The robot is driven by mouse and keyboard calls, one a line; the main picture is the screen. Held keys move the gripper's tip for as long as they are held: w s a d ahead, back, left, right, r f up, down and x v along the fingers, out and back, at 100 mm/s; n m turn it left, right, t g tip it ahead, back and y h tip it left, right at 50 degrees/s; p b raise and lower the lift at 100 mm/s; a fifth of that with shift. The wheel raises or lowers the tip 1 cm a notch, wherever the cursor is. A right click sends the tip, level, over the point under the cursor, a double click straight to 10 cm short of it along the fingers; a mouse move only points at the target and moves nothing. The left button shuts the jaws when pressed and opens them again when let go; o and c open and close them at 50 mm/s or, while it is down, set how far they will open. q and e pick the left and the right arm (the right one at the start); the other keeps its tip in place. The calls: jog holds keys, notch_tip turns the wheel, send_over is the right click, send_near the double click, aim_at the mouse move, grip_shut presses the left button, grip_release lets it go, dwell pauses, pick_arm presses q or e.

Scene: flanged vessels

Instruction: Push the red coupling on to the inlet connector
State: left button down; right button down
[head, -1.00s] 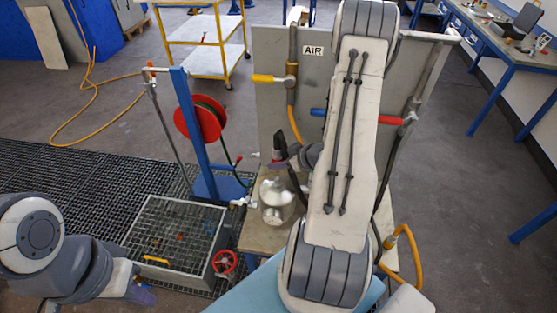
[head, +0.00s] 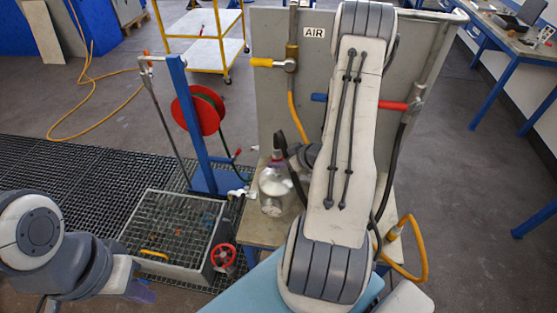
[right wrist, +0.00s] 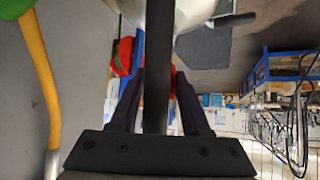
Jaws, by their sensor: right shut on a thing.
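The silver vessel (head: 275,188) stands on the bench, left of my right forearm; part of it also shows at the top of the right wrist view (right wrist: 192,14). My right gripper (head: 287,150) is just above it, partly hidden by my arm. In the right wrist view, its dark fingers (right wrist: 157,95) are shut on a black hose-like piece (right wrist: 156,55) running between them. A small red patch (right wrist: 173,82), perhaps the red coupling, shows by the right finger. I cannot make out the inlet connector. My left gripper (head: 140,291) is low at the left, its jaws unclear.
A grey panel (head: 268,85) marked AIR stands behind the vessel, with yellow and red handled valves. A blue post and red hose reel (head: 197,110) stand to the left.

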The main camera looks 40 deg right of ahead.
aim_at(279, 173)
dwell(0.6)
jog(key=shift+f, duration=0.15)
jog(key=shift+f+b, duration=1.5)
jog(key=shift+f, duration=0.25)
jog(key=shift+c, duration=1.4)
grip_release()
jog(key=shift+r, duration=0.1)
jog(key=v, duration=1)
jog(key=shift+s+b, duration=0.25)
jog(key=shift+b, duration=0.15)
jog(key=shift+r, duration=0.1)
